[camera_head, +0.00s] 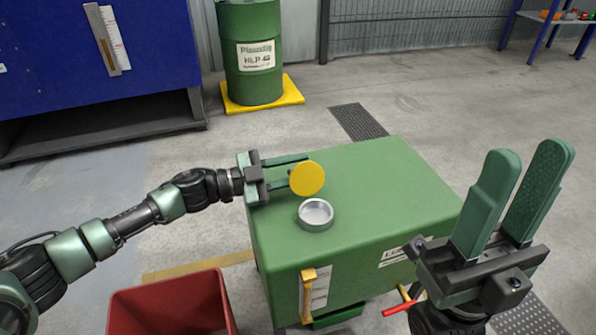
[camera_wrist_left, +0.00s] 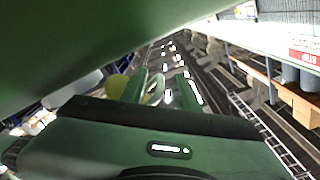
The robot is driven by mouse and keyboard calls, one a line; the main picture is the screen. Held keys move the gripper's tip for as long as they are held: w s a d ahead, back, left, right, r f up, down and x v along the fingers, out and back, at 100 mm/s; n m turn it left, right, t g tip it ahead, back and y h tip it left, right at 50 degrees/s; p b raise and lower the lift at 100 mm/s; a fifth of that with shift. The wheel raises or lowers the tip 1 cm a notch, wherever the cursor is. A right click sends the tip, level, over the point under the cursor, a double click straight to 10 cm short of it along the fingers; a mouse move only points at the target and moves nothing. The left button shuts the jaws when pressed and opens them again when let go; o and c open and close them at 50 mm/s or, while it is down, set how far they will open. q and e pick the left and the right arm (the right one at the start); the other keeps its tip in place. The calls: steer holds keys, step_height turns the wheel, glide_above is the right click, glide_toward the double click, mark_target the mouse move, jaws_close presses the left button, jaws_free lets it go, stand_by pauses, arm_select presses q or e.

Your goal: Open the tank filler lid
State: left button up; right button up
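The green tank (camera_head: 370,190) stands in the middle of the head view. Its filler neck (camera_head: 316,214) is a round silver ring on top, and its mouth is uncovered. The round yellow lid (camera_head: 307,179) stands raised, roughly upright, just behind the neck. My left gripper (camera_head: 298,170) is open, with its fingertips right at the lid's left and back side; I cannot tell whether they touch it. In the left wrist view, yellow of the lid (camera_wrist_left: 117,87) shows beside a finger. My right gripper (camera_head: 528,152) is open and empty, in front of the tank's right side.
A red bin (camera_head: 170,305) stands at the tank's front left. A yellow-handled level gauge (camera_head: 308,295) and a red lever (camera_head: 400,309) are on or near the tank's front. A green drum (camera_head: 251,55) stands behind on a yellow tray (camera_head: 290,92). A blue cabinet (camera_head: 60,60) is at the left.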

arm_select(q)
jaws_close()
steer(key=shift+w, duration=0.1)
